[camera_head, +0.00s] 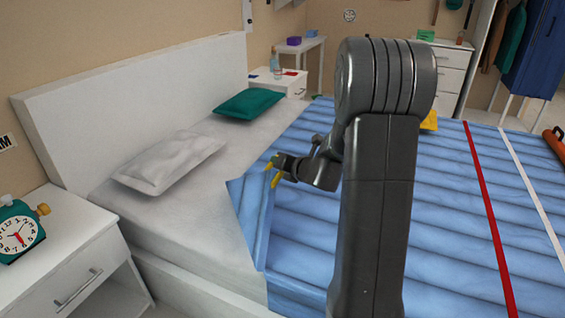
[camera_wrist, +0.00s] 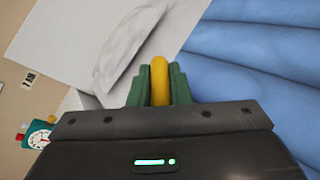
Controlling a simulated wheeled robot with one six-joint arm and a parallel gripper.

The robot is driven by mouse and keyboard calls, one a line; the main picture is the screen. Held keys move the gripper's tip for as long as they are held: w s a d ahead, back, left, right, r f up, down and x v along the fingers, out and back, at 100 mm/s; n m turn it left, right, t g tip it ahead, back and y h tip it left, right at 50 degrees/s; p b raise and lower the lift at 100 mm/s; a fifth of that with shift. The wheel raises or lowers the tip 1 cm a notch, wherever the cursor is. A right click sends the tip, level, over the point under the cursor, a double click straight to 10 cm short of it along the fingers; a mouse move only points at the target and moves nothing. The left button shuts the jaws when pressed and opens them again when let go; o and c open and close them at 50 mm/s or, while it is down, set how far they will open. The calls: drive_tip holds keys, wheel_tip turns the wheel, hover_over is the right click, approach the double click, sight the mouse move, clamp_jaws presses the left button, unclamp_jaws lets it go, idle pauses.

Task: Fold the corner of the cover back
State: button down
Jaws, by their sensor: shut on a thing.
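The blue quilted cover (camera_head: 440,215) lies over the bed, with a red stripe and a white stripe across it. Near the pillows a flap of it (camera_head: 252,212) is turned at an angle, beside the bare pale sheet. My gripper (camera_head: 274,172) is over this flap. In the wrist view the green fingers of my gripper (camera_wrist: 160,85) are shut on a yellow rounded tab (camera_wrist: 160,75). The cover (camera_wrist: 260,65) fills the right of that view. Whether the tab is fixed to the cover's corner is hidden.
A white pillow (camera_head: 172,162) and a green pillow (camera_head: 248,103) lie by the headboard (camera_head: 140,90). Another nightstand (camera_head: 290,88) with a bottle stands beyond the bed.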

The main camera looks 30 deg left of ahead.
drive_tip(key=c, duration=1.3)
unclamp_jaws()
drive_tip(key=shift+c, duration=0.2)
drive_tip(key=p+v, duration=0.2)
drive_tip(key=v, duration=1.1)
drive_tip(key=shift+s+d+p, duration=0.25)
drive_tip(key=shift+d+p, duration=0.05)
drive_tip(key=b+x, duration=0.2)
drive_tip(key=x, duration=1.1)
drive_tip(key=shift+w+a+b, duration=0.25)
drive_tip(key=shift+a+b, duration=0.05)
